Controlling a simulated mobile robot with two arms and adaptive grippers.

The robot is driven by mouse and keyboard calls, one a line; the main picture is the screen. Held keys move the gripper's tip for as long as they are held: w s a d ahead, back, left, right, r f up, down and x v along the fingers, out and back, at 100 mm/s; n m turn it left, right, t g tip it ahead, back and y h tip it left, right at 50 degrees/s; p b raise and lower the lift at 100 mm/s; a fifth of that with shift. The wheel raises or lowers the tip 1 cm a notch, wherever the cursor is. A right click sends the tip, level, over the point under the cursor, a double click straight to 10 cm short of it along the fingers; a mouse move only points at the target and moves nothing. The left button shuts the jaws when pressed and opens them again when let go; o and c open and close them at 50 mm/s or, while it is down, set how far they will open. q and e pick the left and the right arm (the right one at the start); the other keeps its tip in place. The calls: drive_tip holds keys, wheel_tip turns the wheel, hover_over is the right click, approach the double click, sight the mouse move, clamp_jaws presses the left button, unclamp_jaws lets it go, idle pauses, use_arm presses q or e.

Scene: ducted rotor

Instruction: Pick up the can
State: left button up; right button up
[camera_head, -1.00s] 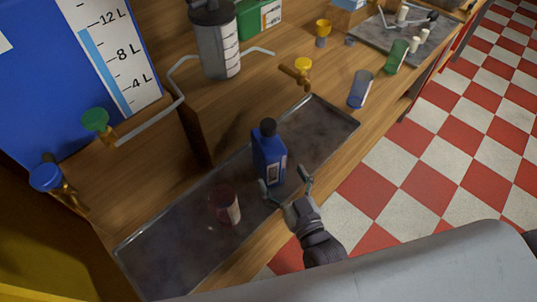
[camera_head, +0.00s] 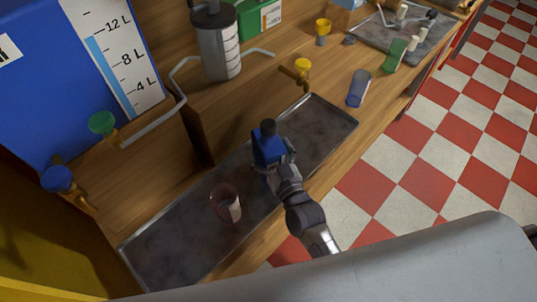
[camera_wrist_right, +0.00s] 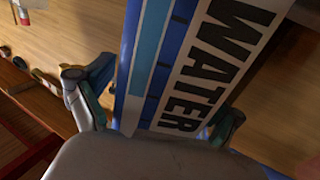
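The blue can (camera_head: 267,151) with a dark cap stands upright on the metal tray. In the right wrist view it fills the middle (camera_wrist_right: 190,60), with a white label reading "WATER". My right gripper (camera_head: 279,158) is at the can's near side, with a finger on each side of it. In the wrist view the fingers (camera_wrist_right: 160,105) look spread around the can, and firm contact is not visible. The can's lower part is hidden by the gripper in the head view. My left gripper is not in view.
A dark red, cup-like container (camera_head: 226,206) stands left of the can on the metal tray (camera_head: 175,255). Yellow-topped (camera_head: 302,66) and green-topped (camera_head: 102,123) taps stand behind. The tray's right part is clear.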

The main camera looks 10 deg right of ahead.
drive_tip(key=c, duration=1.6)
drive_tip(key=shift+w+r, duration=0.1)
clamp_jaws()
